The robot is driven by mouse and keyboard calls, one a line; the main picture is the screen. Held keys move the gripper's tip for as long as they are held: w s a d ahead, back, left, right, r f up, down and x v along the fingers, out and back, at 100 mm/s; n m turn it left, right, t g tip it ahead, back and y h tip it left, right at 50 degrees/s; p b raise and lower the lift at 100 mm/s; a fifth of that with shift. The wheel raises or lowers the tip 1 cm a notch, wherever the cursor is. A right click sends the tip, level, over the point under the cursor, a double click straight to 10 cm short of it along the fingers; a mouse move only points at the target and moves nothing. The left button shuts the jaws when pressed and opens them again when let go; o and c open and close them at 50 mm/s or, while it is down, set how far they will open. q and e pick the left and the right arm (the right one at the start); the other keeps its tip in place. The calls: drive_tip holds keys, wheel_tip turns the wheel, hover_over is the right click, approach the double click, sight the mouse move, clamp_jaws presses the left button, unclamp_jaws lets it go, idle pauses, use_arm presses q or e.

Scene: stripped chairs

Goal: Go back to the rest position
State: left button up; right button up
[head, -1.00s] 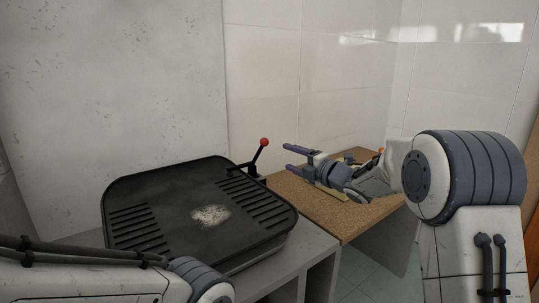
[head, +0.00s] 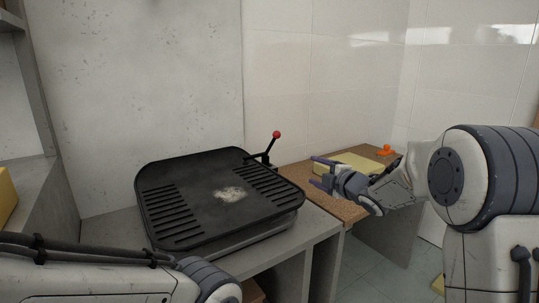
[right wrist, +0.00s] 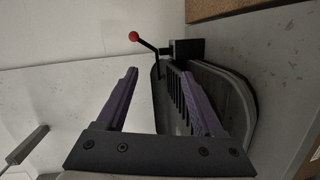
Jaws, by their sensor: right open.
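My right gripper (head: 316,172) is open and empty in the head view. It is in the air near the left end of the wood-topped bench (head: 332,207), to the right of the black grill plate (head: 190,215). In the right wrist view, its two purple fingers (right wrist: 160,78) are spread apart with nothing between them. The grill plate's slotted side (right wrist: 235,95) and the red-knobbed lever (right wrist: 134,37) show beyond them. My left arm lies along the bottom left of the head view. Its gripper is out of frame.
The grill plate has a whitish patch and sits on a grey counter (head: 110,228). The red-knobbed lever (head: 276,135) stands at its back right corner. A yellow slab (head: 350,162) and an orange object (head: 386,151) lie on the bench. A yellow object (head: 6,196) is at far left.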

drive_tip(key=s+d+f+m+g+h, duration=0.3)
drive_tip(key=s+f+m, duration=0.4)
drive_tip(key=s+d+f+m+g+h, duration=0.3)
drive_tip(key=s+f+m, duration=0.3)
drive_tip(key=s, duration=0.1)
drive_tip(key=s+f+m+g, duration=0.3)
drive_tip(key=s+f+m, duration=0.1)
drive_tip(key=s, duration=0.5)
drive_tip(key=s+f+m+g, duration=0.3)
drive_tip(key=s+m, duration=0.1)
drive_tip(key=s, duration=0.5)
drive_tip(key=s+a+r+n+g, duration=0.1)
drive_tip(key=s+a+r+n, duration=0.15)
drive_tip(key=s+a, duration=0.45)
drive_tip(key=s+a+r+n+g, duration=0.2)
drive_tip(key=s+a+n, duration=0.2)
drive_tip(key=s+a, duration=0.25)
wheel_tip(320, 180, up, 34)
drive_tip(key=s+a+p, duration=0.1)
drive_tip(key=p, duration=3.2)
drive_tip(key=shift+y, duration=0.4)
drive_tip(key=shift+n, duration=0.25)
drive_tip(key=shift+d, duration=0.1)
